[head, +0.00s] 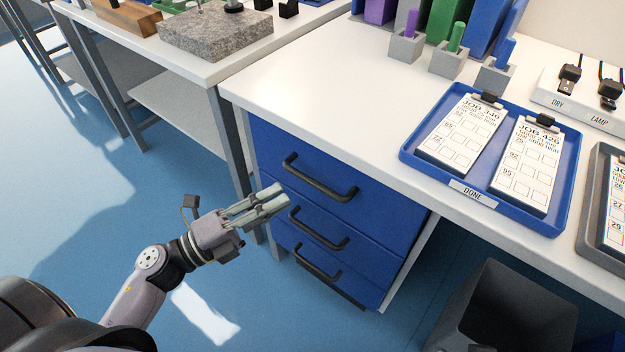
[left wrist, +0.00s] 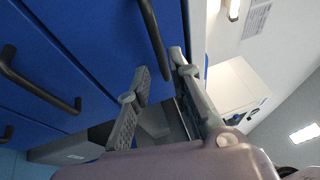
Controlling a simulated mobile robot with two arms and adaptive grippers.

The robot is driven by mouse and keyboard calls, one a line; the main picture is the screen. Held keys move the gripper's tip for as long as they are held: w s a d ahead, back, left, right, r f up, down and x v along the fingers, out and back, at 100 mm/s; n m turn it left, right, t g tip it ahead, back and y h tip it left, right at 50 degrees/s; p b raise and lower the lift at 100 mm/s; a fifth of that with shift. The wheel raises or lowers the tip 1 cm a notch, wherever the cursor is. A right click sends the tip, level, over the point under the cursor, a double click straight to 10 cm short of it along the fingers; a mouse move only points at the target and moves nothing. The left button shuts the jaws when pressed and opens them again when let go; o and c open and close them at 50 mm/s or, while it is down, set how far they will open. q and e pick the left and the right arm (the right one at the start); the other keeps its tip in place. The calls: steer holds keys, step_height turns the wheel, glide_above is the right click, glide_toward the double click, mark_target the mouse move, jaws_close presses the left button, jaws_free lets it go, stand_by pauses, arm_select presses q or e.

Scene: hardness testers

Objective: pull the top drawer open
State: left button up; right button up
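The top drawer (head: 275,148) is the uppermost blue front of the cabinet under the white worktop, flush with the fronts below. Its dark bar handle (head: 318,180) also shows in the left wrist view (left wrist: 152,38). My left gripper (head: 282,196) is open and empty, just below and left of the handle's left end in the head view. In the left wrist view its two fingers (left wrist: 159,66) are spread, with the handle's near end appearing between the tips. I see no contact, and the depth gap is unclear. My right gripper is not in view.
Below are a middle drawer handle (head: 318,230) and a bottom one (head: 316,263). The worktop (head: 330,90) overhangs the drawers and carries a blue tray (head: 408,155) with clipboards. A dark bin (head: 510,310) stands right of the cabinet. Blue floor lies clear in front.

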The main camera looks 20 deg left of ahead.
mark_target(312, 180)
arm_select(q)
steer(key=x, duration=0.8)
steer(key=shift+p, duration=0.3)
jaws_close()
